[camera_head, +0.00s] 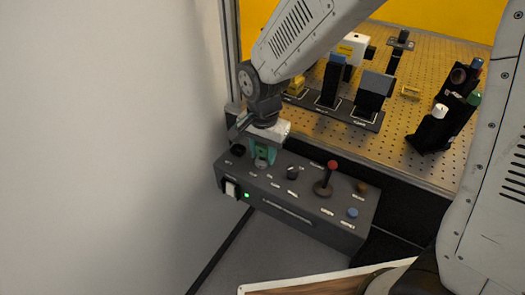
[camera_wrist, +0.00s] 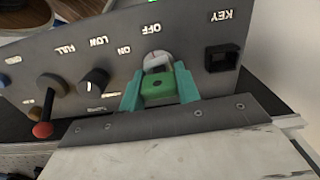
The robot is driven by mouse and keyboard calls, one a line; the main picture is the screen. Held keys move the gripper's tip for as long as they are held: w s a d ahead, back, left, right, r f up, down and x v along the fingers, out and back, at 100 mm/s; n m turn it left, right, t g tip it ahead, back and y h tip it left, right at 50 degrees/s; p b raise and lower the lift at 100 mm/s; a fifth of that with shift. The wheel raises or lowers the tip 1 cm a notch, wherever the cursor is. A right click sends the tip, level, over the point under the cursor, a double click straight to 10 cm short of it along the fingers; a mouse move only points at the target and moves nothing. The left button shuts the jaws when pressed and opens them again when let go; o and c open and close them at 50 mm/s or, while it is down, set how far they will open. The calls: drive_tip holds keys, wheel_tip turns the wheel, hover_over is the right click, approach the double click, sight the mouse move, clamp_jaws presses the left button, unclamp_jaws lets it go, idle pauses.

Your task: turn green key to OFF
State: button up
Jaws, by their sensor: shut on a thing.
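The green key (camera_wrist: 158,88) stands in a round silver lock (camera_wrist: 158,62) on the dark grey control box (camera_head: 285,212). The label OFF is just above the lock in the wrist view, and ON is to its left. My gripper (camera_wrist: 159,92) is shut on the key, with one teal finger on each side of it. In the head view my gripper (camera_head: 264,153) is over the box's left part and hides most of the key. Which label the key points to is hard to tell.
A black square socket marked KEY (camera_wrist: 221,57) is beside the lock. A black knob (camera_head: 291,172) and a red-topped lever (camera_head: 332,166) stand farther right on the box. A green lamp (camera_head: 246,195) glows in front. A perforated optical table (camera_head: 400,130) with instruments lies behind; a wall is at left.

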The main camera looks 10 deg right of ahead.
sight(263, 146)
drive_tip(key=shift+s+f+m, duration=0.1)
drive_tip(key=shift+m, duration=0.6)
drive_tip(key=o, duration=1)
drive_tip(key=shift+r, duration=3.55)
